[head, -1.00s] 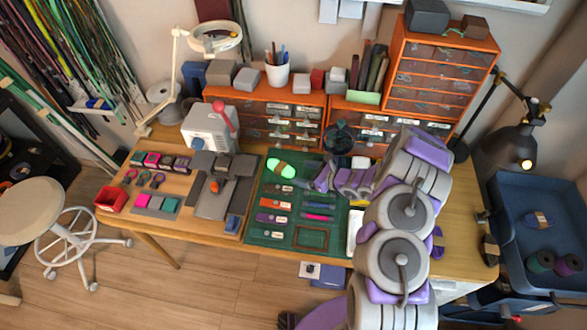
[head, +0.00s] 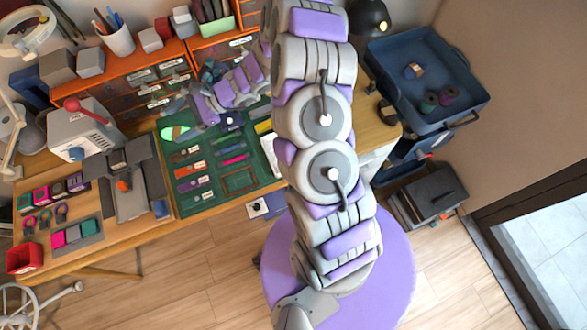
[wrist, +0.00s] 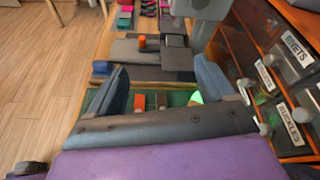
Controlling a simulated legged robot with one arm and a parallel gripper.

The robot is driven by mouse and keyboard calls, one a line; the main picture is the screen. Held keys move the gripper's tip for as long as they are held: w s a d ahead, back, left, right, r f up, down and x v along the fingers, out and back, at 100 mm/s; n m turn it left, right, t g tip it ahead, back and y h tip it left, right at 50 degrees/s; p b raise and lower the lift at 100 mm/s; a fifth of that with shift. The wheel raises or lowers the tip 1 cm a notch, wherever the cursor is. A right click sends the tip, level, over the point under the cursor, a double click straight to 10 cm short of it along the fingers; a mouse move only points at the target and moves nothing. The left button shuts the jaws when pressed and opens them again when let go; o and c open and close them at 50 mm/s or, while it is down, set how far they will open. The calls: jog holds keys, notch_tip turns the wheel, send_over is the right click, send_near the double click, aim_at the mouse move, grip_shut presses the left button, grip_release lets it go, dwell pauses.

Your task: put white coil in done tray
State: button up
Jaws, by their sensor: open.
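I cannot make out a plainly white coil. A bright pale-green bundle with a brown band (head: 176,133) lies at the back left of the green mat; a sliver of it shows in the wrist view (wrist: 197,98), by the right finger. My gripper (wrist: 160,82) is open with nothing between its fingers, over the back of the mat. A blue tray (head: 462,101) on a cart at the right holds a blue banded bundle (head: 413,71) and dark green and purple rolls. I see no label naming it.
Orange drawer units (head: 135,85) line the back, close beside my gripper at right in the wrist view. A grey machine with a red knob (head: 85,128) stands left of the mat (head: 210,200). A lamp (head: 368,18) stands near the tray. Floor is clear in front.

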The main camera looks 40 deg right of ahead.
jog(key=s+a+r+n+g+h, duration=0.2)
jog(key=s+r+n+g, duration=0.1)
jog(key=s+r+n, duration=0.5)
jog(key=s+a+r+n+g+h, duration=0.1)
jog(key=s+r+n+g+h, duration=0.15)
jog(key=s+r, duration=0.6)
jog(key=s+d+n+h, duration=0.3)
jog(key=s+d+h, duration=0.1)
jog(key=s+d, duration=0.4)
jog(key=s+d+r+n+h, duration=0.1)
jog(key=s+d+n+h, duration=0.3)
jog(key=s+d, duration=0.4)
jog(key=s+h, duration=0.1)
jog(key=s, duration=0.3)
jog(key=shift+s+r, duration=0.15)
jog(key=shift+s, duration=0.25)
jog(key=shift+w, duration=0.1)
